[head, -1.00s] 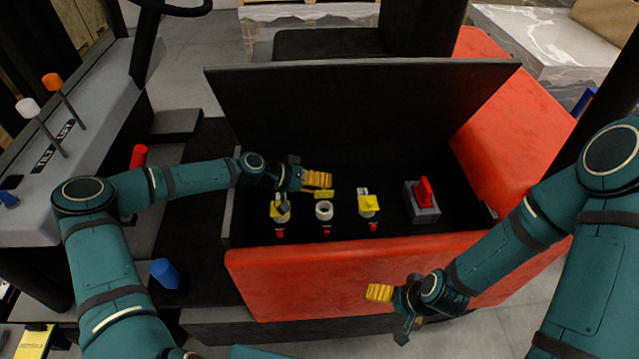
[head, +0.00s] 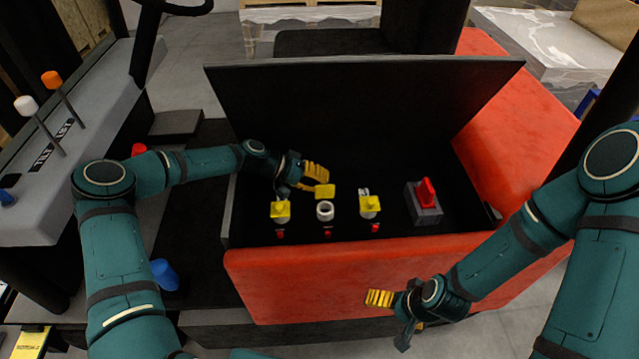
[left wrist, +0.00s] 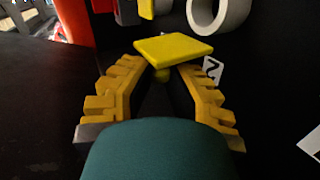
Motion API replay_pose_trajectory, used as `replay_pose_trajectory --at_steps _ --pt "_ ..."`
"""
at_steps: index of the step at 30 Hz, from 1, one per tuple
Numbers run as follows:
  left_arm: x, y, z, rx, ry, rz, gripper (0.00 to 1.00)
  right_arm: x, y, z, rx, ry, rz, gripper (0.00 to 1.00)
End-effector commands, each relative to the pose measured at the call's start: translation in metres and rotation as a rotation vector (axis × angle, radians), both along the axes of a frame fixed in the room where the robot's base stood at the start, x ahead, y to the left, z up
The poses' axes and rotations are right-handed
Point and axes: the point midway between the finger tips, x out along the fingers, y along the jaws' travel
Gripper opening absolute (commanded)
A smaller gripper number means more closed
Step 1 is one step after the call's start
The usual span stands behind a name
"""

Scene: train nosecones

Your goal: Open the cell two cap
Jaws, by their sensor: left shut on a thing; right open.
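The cell two cap (head: 325,191) is a flat yellow plate with a small knob. It stands away from the white ring (head: 325,211) of the middle cell, whose opening is uncovered. My left gripper (head: 321,183) is at the cap, behind the ring, with its yellow fingers shut on it. In the left wrist view the cap (left wrist: 174,48) lies at the fingertips (left wrist: 163,76), its knob between them. A label reading 2 is partly hidden behind a finger. My right gripper (head: 368,299) is open and empty in front of the red box wall.
Yellow caps cover the left cell (head: 280,210) and the right cell (head: 369,206). A red switch (head: 427,192) on a grey block stands further right. The raised black lid (head: 360,100) stands behind. The red front wall (head: 350,280) bounds the box.

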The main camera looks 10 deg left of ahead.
Motion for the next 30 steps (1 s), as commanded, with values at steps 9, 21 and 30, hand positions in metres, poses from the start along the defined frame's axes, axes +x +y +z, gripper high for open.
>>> replay_pose_trajectory --at_steps 9,21,30 --pt "0.0001 -0.0018 0.0013 -0.003 0.001 -0.002 0.32 -0.0001 0.0 0.0003 0.0 0.001 0.0 1.0" --pt "0.0 -0.0007 0.0007 -0.001 0.001 -0.001 0.54 0.0001 0.0001 0.0004 0.0 0.0 0.0 1.0" --pt "-0.0046 -0.0015 0.003 0.018 -0.068 0.0 0.54 0.0001 0.0001 0.0046 0.0 0.0 0.0 1.0"
